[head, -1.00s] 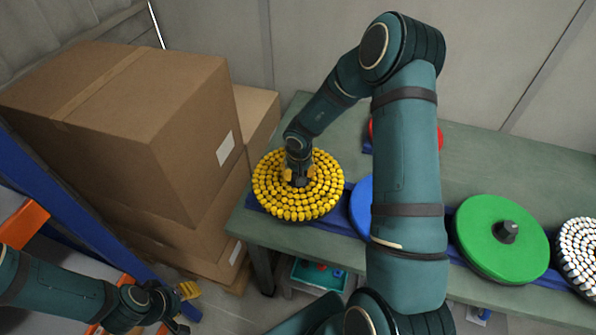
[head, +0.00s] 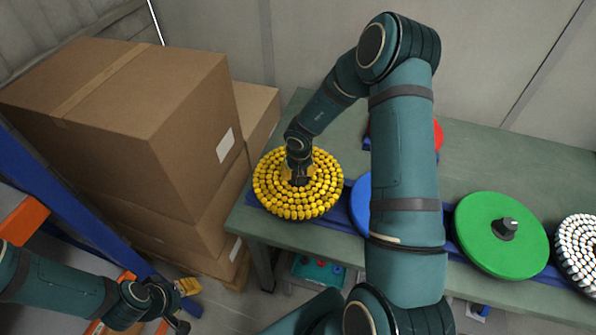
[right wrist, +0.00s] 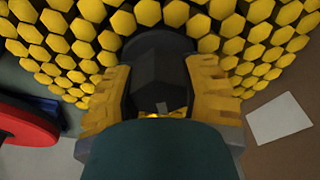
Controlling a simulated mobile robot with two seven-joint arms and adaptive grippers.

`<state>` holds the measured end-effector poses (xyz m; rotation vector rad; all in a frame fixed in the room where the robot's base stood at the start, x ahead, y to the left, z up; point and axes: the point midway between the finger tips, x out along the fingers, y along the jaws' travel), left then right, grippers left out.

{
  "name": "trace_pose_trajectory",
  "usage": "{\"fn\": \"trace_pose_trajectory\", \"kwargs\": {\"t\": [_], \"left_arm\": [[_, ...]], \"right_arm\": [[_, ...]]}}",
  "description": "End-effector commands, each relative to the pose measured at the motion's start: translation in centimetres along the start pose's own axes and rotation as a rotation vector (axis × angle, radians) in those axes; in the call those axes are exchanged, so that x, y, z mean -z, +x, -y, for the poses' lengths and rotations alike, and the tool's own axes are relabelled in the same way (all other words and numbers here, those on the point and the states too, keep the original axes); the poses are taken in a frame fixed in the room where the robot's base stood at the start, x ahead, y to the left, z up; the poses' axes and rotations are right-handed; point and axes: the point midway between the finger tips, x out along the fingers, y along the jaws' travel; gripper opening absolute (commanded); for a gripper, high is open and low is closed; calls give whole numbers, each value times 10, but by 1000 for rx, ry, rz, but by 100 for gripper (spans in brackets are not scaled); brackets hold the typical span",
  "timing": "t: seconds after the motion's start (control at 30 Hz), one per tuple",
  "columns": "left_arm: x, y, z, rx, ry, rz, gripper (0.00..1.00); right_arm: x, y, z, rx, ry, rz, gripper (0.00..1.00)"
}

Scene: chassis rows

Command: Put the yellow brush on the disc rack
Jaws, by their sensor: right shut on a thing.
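The yellow brush (head: 268,190) is a round disc covered in yellow bristles, lying flat at the left end of the table. My right gripper (head: 299,179) points down at its middle and is shut on its dark central hub. In the right wrist view the yellow-padded fingers of the right gripper (right wrist: 160,95) stand on both sides of the dark hub (right wrist: 160,62), with yellow bristles (right wrist: 240,30) around. A long blue base (head: 340,216) runs under the front discs. My left gripper (head: 172,305) is open and empty, low at the left, away from the table.
A green disc (head: 485,235), a white-bristled brush (head: 580,255), a partly hidden blue disc (head: 360,203) and a red disc (head: 438,134) are on the table (head: 470,160). Cardboard boxes (head: 130,120) stand close left of the table. A teal bin (head: 318,271) sits beneath it.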

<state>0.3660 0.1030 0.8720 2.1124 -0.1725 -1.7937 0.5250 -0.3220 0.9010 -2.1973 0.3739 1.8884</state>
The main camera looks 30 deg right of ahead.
Motion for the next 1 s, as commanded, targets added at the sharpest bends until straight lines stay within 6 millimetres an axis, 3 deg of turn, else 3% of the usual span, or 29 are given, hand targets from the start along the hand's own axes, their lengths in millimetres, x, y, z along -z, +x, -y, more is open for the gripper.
{"fn": "trace_pose_trajectory", "kwargs": {"t": [0.9, 0.93, 1.0], "left_arm": [[0, -3, -1, 0, 0, 0, 47], [0, -3, -1, 0, 0, 0, 47], [0, -3, -1, 0, 0, 0, 47]], "right_arm": [[-1, 15, 0, 1, 0, -2, 0], [-1, 15, 1, 1, 0, -2, 53], [-2, 15, 0, 1, 0, -1, 75]]}}
